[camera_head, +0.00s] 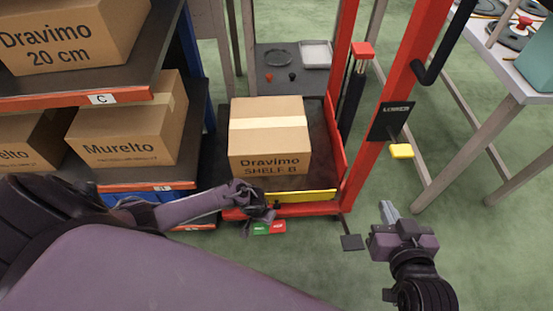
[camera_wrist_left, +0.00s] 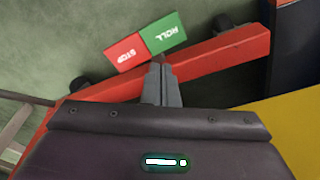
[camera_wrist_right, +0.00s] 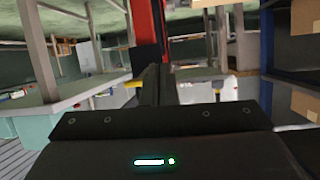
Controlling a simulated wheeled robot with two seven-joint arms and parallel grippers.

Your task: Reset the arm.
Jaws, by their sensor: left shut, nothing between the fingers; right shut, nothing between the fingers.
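My left gripper (camera_head: 262,212) is at the front of the red lift, just above the green and red button plate (camera_head: 268,228). In the left wrist view its shut fingers (camera_wrist_left: 161,82) point at the plate, near the line between the green ROLL half (camera_wrist_left: 163,34) and the red STOP half (camera_wrist_left: 127,53). I cannot tell whether they touch it. My right gripper (camera_head: 387,211) is shut and empty over open floor to the right of the lift. In the right wrist view its closed fingers (camera_wrist_right: 155,84) point toward the lift's red post.
A box marked Dravimo SHELF B (camera_head: 269,140) sits on the lift's dark platform (camera_head: 217,150). A shelf rack (camera_head: 190,130) with several boxes stands at the left. A table (camera_head: 500,75) stands at the right. Green floor (camera_head: 330,275) is clear in front.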

